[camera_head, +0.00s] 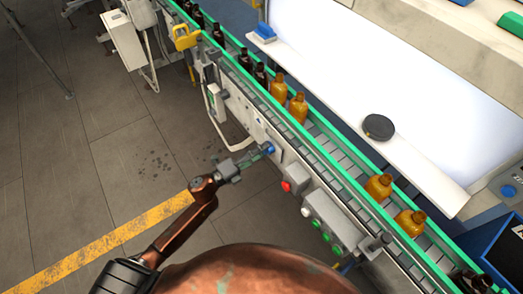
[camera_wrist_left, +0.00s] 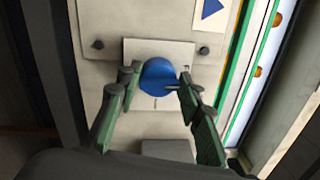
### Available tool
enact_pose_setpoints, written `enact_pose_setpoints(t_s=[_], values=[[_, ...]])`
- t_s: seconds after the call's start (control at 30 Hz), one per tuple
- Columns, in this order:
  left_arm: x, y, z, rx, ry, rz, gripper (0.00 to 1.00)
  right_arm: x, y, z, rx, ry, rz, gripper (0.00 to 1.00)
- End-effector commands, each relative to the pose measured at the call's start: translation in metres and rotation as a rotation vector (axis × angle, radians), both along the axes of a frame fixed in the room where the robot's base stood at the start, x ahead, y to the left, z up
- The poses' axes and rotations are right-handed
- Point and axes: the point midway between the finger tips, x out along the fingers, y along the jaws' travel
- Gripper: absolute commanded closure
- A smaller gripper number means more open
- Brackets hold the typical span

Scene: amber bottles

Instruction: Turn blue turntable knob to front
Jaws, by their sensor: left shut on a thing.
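The blue turntable knob (camera_wrist_left: 158,77) is round and sits on a pale plate (camera_wrist_left: 150,49) on the machine's side panel. In the left wrist view a small pin or pointer shows at its right side. My left gripper (camera_wrist_left: 160,88) has one finger on each side of the knob and is shut on it. In the head view the left gripper (camera_head: 266,149) reaches the panel from the left, and the knob (camera_head: 269,149) shows as a small blue spot at its fingertips. The fingers hide part of the knob's edges. My right gripper is not in view.
Along the panel are a red button (camera_head: 287,186) and several green buttons. Above it runs a green-railed conveyor (camera_head: 331,155) with amber bottles (camera_head: 298,107) and darker bottles. A black round object (camera_head: 378,127) lies on the white surface behind. The floor at left is open.

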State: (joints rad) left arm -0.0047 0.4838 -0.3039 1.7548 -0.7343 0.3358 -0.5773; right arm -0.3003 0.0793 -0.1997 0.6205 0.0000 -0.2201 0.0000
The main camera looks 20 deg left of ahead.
Motion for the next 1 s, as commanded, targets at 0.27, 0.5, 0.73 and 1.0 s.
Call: enact_pose_setpoints(t_s=[0.27,0.5,0.73,1.0], values=[[0.001,0.002,-0.003,0.0,0.005,0.004,0.6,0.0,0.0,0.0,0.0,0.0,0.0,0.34],[0.0,0.0,-0.001,0.001,0.003,0.001,0.5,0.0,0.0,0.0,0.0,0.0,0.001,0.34],[-0.002,0.002,-0.002,0.0,0.002,0.0,0.5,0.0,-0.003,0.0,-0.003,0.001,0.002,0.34],[-0.035,0.028,-0.006,0.003,0.005,0.002,0.5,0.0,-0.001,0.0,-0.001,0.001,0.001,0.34]])
